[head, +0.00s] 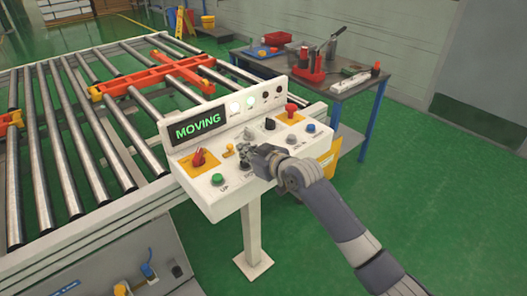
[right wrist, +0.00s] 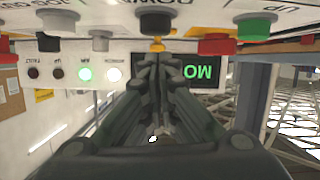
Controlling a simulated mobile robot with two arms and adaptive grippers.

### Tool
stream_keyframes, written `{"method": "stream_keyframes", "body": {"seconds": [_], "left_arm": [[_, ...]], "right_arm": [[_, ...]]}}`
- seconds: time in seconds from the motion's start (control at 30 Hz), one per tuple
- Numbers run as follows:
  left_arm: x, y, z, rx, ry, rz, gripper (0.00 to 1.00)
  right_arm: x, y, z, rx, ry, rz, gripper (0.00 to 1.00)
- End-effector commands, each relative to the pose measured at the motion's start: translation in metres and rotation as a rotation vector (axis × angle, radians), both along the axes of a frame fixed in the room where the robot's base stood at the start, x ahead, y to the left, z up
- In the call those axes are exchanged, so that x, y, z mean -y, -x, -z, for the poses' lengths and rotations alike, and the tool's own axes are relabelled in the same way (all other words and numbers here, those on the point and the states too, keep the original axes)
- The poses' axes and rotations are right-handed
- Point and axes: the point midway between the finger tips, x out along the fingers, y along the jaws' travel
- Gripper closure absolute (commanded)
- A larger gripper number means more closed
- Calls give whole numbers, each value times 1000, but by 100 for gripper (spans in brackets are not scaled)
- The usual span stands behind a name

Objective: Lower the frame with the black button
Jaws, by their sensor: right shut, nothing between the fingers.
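The control panel (head: 215,205) stands on a white post, and its display (head: 198,123) reads MOVING in green. The green button (head: 217,179) is labelled UP. In the right wrist view, where the panel appears upside down, the black button (right wrist: 155,22) sits by the DOWN label, beside the green button (right wrist: 255,25). My right gripper (head: 247,156) is shut and empty at the panel's front, over the black button's area, hiding much of it. In the wrist view its fingertips (right wrist: 157,62) line up with the black button; contact cannot be told. My left gripper is not in view.
A red-orange frame (head: 152,75) lies across the roller conveyor (head: 105,158) at left. Red knobs (head: 199,157) and other controls are close around the gripper. A table (head: 335,88) with tools stands behind the panel. Green floor is clear at right.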

Motion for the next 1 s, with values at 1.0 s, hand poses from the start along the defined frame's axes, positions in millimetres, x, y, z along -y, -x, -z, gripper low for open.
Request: {"method": "stream_keyframes", "body": {"seconds": [1.0], "left_arm": [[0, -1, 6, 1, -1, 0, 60]], "right_arm": [[53, 77, -42, 1, -2, 1, 100]]}}
